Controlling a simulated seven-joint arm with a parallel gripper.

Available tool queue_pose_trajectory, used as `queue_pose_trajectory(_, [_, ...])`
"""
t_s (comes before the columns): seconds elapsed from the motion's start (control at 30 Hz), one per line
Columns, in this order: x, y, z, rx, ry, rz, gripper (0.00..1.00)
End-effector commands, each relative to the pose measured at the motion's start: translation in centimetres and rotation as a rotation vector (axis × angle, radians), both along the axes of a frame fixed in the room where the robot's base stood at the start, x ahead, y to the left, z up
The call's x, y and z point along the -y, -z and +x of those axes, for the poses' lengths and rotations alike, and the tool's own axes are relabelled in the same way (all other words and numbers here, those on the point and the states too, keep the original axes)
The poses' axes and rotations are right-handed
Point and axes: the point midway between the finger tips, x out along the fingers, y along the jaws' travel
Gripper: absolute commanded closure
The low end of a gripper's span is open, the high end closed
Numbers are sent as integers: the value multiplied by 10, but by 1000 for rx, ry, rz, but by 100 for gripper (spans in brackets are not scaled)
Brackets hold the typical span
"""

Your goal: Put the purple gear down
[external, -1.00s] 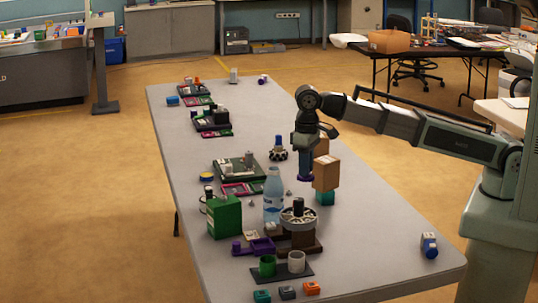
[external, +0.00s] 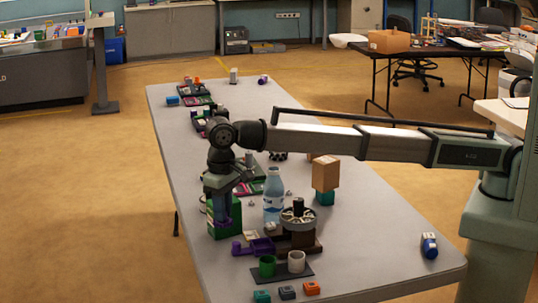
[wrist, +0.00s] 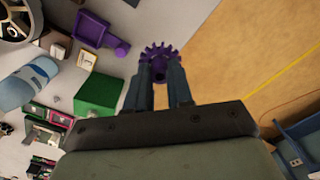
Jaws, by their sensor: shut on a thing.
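The purple gear (wrist: 159,50) is between my fingertips in the wrist view, its toothed rim sticking out past them. My gripper (wrist: 160,72) is shut on it. In the external view my gripper (external: 221,212) points down, in front of the green box (external: 235,228) as seen from the camera. Only a small purple part of the gear (external: 222,223) shows there, below the fingers. In the wrist view the gear overlaps the table's edge and the brown floor; the green box (wrist: 98,92) is to its left. Its height above the table is hard to tell.
A purple tray-like part (external: 261,246) lies near the green box, with a blue bottle (external: 273,205) and a wheeled brown stand (external: 303,244) to the right. The table's right side is mostly clear.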

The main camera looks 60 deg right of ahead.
Motion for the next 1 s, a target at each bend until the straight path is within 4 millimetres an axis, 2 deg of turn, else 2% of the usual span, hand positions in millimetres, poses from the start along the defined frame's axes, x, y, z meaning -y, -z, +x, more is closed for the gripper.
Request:
queue_pose_trajectory(0.03, [5,12,-1,-2,2,-3,100])
queue_pose_trajectory(0.2, [5,33,-1,-2,1,-3,100])
queue_pose_trajectory(0.47, [5,56,-1,-2,1,-3,100])
queue_pose_trajectory(0.73, [5,97,-1,-2,1,-3,100])
queue_pose_trajectory(1.0, [5,118,0,-1,1,-2,100])
